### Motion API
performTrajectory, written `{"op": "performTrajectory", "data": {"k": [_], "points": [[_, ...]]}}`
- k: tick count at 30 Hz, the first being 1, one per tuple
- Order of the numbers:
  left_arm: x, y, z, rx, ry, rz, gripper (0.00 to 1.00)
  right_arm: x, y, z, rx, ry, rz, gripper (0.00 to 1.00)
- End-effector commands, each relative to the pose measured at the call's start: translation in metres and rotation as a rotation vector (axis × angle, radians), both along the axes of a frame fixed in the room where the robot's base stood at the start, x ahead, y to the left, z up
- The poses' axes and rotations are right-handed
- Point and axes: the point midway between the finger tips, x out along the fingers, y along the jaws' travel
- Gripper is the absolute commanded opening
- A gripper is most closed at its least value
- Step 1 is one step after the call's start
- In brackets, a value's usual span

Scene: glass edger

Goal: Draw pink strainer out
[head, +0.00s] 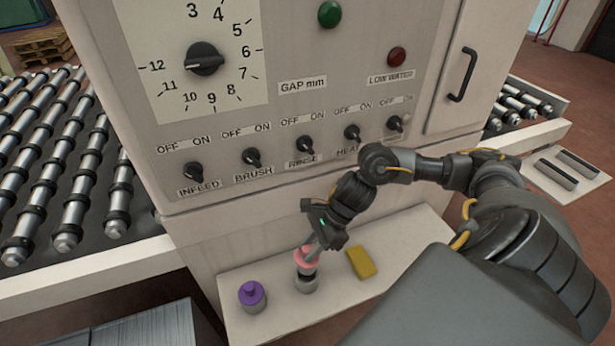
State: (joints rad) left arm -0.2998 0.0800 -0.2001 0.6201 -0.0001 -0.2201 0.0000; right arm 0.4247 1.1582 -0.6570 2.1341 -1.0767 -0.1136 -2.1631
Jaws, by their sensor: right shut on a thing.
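The pink strainer (301,257) stands at the top of a short grey cylindrical holder (306,283) on the pale shelf below the control panel. My right gripper (311,250) reaches down from the upper right and is shut on the strainer's pink top. The fingers and wrist hide part of it. How much of the strainer sits inside the holder cannot be told. My left gripper is not in view.
A purple-capped grey cylinder (252,295) stands left of the holder, and a yellow block (361,262) lies to the right on the shelf (409,241). The panel's switches (304,146) are just above my wrist. A roller conveyor (60,160) is at left.

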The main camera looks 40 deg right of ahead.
Motion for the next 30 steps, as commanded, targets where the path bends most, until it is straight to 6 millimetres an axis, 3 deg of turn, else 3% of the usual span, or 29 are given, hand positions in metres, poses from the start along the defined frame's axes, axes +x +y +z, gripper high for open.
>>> {"op": "performTrajectory", "data": {"k": [5,17,30], "points": [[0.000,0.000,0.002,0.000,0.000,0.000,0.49,0.000,0.000,0.004,0.000,-0.002,0.000,0.00],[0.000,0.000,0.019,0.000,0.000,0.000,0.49,0.000,0.000,0.040,0.000,-0.002,0.001,0.00],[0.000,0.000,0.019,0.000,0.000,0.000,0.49,0.000,0.000,0.040,0.001,-0.001,-0.001,0.00]]}}
